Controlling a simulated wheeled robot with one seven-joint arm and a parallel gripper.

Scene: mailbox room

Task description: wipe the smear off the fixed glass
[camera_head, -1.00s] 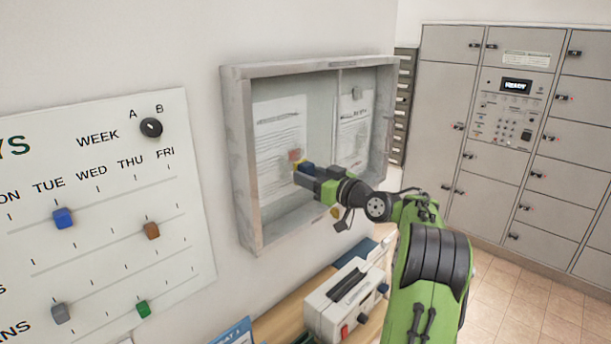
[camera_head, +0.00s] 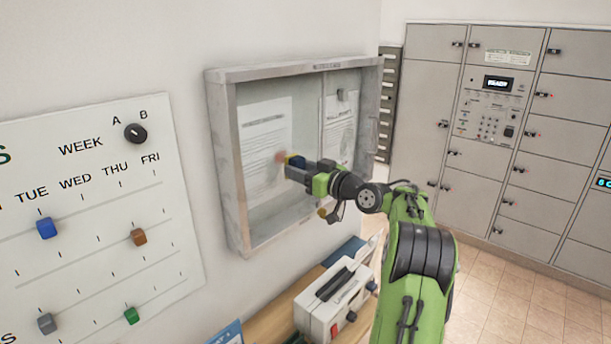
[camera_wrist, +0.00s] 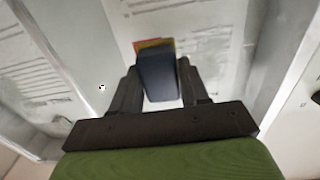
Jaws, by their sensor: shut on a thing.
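The glass-fronted notice case (camera_head: 228,170) hangs on the wall, with papers behind its panes. A small reddish-brown smear (camera_head: 281,157) shows on the left pane, in front of a printed sheet. My gripper (camera_head: 296,170) is shut on a dark blue block (camera_head: 295,160) with a yellow edge, just right of the smear. In the wrist view the blue block (camera_wrist: 160,78) sits between the fingers, with a yellow and red edge at its far end. I cannot tell whether the block touches the glass. The block partly hides the area beside the smear.
A white-grey machine (camera_head: 330,305) stands on a wooden shelf below the case. A schedule board (camera_head: 90,220) with coloured sliders is on the wall at left. Grey lockers (camera_head: 425,120) stand at the back right. Tiled floor (camera_head: 500,290) is clear.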

